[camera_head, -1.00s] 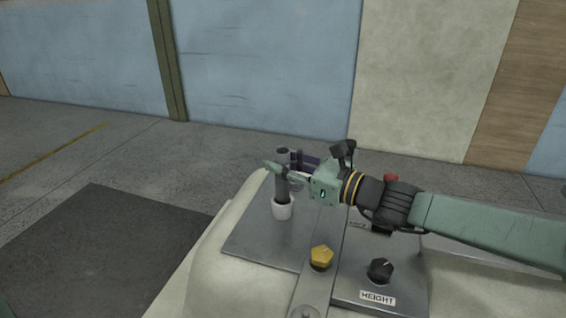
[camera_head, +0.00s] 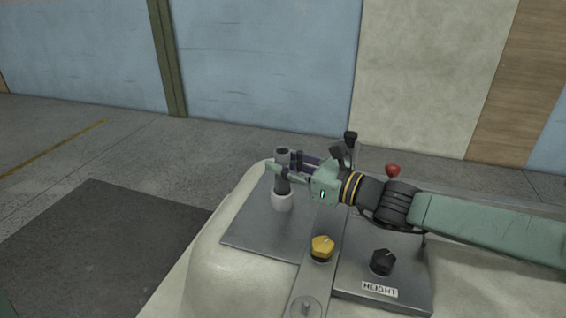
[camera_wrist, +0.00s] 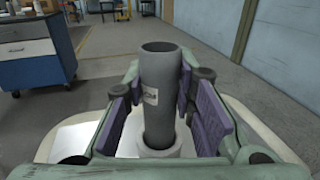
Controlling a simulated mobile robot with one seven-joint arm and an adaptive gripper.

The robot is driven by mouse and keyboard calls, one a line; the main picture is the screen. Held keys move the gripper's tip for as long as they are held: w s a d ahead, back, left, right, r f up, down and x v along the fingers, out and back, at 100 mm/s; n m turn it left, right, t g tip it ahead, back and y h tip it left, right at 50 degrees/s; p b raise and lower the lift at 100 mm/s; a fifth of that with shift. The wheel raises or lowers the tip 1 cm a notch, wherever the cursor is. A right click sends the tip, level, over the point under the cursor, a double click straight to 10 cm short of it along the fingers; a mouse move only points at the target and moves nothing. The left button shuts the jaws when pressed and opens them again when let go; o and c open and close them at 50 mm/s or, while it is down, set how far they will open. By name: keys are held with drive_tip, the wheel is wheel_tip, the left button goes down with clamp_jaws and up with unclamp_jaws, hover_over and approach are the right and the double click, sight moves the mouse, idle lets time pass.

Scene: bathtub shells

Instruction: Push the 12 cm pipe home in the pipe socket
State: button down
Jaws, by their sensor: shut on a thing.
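The pipe (camera_head: 283,186) is a dark grey hollow tube standing upright, its lower end inside the pale pipe socket (camera_head: 282,202) on the grey panel. In the wrist view the pipe (camera_wrist: 158,95) shows its open top and a small pale label; the socket (camera_wrist: 158,150) rings its foot. How deep the pipe sits inside is hidden. My gripper (camera_head: 283,171) reaches in from the right and is shut on the pipe above the socket. Its purple-padded fingers flank the pipe in the wrist view (camera_wrist: 160,112).
A yellow knob (camera_head: 322,248) and a black knob (camera_head: 382,262) marked HEIGHT stand on the panel nearer the camera. A red knob (camera_head: 393,170) is behind my arm. A blue cabinet (camera_wrist: 36,60) stands back left in the wrist view. Floor left of the cream shell is open.

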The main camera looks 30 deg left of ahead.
drive_tip(key=shift+f+b, duration=0.35)
drive_tip(key=shift+f, duration=0.25)
drive_tip(key=shift+f, duration=0.2)
drive_tip(key=c, duration=1.2)
unclamp_jaws()
drive_tip(key=shift+r, duration=0.1)
drive_tip(key=shift+c, duration=0.2)
drive_tip(key=shift+d, duration=0.1)
drive_tip(key=d, duration=1.2)
drive_tip(key=shift+a, duration=0.1)
drive_tip(key=shift+r, duration=0.15)
